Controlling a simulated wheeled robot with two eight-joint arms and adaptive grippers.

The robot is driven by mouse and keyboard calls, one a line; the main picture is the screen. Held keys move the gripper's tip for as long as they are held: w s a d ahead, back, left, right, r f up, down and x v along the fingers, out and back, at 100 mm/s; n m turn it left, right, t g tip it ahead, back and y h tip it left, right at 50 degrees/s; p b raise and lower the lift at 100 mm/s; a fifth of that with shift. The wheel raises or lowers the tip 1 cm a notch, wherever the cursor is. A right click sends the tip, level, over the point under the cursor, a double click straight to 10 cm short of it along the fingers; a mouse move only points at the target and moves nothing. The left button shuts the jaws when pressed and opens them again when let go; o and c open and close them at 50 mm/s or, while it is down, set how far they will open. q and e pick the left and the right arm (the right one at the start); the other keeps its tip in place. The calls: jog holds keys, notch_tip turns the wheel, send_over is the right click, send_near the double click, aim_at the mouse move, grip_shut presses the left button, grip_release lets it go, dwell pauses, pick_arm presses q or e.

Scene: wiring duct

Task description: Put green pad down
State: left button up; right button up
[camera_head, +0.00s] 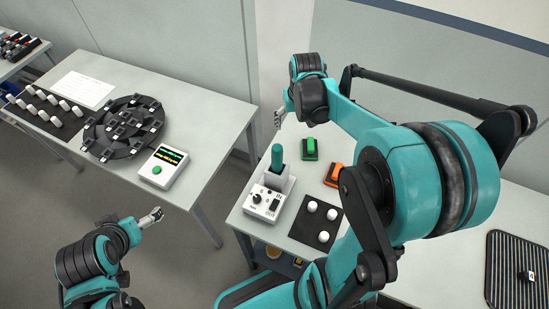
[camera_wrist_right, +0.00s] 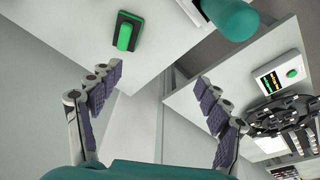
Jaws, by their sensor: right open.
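The green pad (camera_head: 311,146) is a green block on a black base. It rests on the right-hand table near the far edge, and it shows at the upper left of the right wrist view (camera_wrist_right: 125,36). My right gripper (camera_head: 279,118) is left of the pad and apart from it. In the right wrist view my right gripper (camera_wrist_right: 160,76) has its fingers spread wide with nothing between them. My left gripper (camera_head: 152,217) is over the floor between the tables, small in view; its opening is unclear.
A similar orange pad (camera_head: 333,174) sits nearer on the same table. A teal cylinder (camera_head: 277,158) stands in a white holder beside a control box (camera_head: 262,203). A dark mat (camera_head: 314,224) holds white knobs. The left table (camera_head: 200,108) carries a black round fixture (camera_head: 123,126) and a display box (camera_head: 163,166).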

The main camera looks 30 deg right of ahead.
jog(key=s+a+r+n+t, duration=0.2)
jog(key=s+a, duration=0.4)
jog(key=a, duration=0.1)
jog(key=s+a+r+n+t, duration=0.1)
jog(key=s+a+t, duration=0.2)
jog(key=s+a, duration=0.3)
jog(key=shift+s+a+r+n+y, duration=0.25)
jog(key=shift+a+r+n+y, duration=0.15)
jog(key=shift+a, duration=0.4)
